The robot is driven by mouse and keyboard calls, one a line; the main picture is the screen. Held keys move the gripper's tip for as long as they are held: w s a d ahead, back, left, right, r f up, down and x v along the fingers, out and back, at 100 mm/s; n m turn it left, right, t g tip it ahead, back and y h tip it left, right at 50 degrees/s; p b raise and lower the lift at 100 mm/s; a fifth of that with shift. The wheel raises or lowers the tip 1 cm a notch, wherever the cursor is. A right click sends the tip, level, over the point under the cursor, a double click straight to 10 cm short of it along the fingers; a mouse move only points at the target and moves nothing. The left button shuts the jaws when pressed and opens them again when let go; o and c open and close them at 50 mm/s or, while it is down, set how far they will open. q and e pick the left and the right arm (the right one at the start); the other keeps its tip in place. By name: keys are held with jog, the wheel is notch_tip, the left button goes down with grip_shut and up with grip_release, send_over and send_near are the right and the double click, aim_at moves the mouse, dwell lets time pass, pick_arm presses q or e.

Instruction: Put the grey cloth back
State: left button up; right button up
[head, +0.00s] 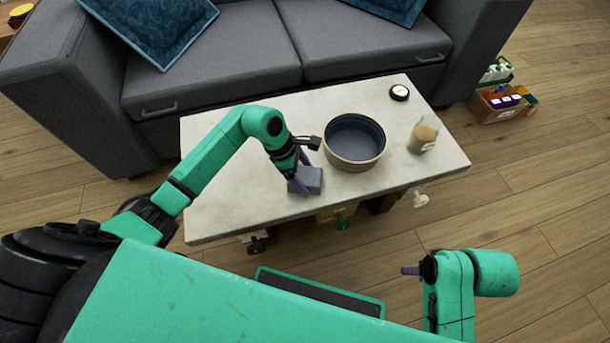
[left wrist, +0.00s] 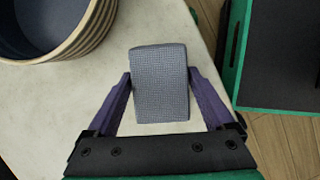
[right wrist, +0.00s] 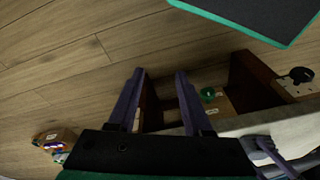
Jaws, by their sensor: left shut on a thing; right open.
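The grey cloth (head: 311,180) is a small folded block with a fine woven check at the table's front middle, left of the bowl. In the left wrist view the cloth (left wrist: 159,84) lies between the two purple fingers of my left gripper (left wrist: 159,88). My left gripper (head: 300,184) is shut on it, close to the tabletop; I cannot tell whether the cloth touches the table. My right gripper (right wrist: 158,88) is open and empty over the floor in front of the table; in the head view it (head: 404,270) shows at the lower right.
On the pale table (head: 225,185) stand a ribbed bowl (head: 357,163) with a dark inside, a jar (head: 422,138) with tan contents and a small round dark-rimmed item (head: 399,93). A grey sofa (head: 215,75) stands behind. A box of bottles (head: 500,103) is on the floor at right. The table's left part is clear.

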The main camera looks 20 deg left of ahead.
pick_arm(q)
jog(key=o, duration=0.9)
jog(key=p+v, duration=0.2)
jog(key=v, duration=1)
jog(key=shift+r, duration=0.1)
pick_arm(e)
notch_tip(320, 180, down, 6)
jog(key=w, duration=0.1)
jog(key=shift+d+f, duration=0.15)
jog(key=shift+w, duration=0.1)
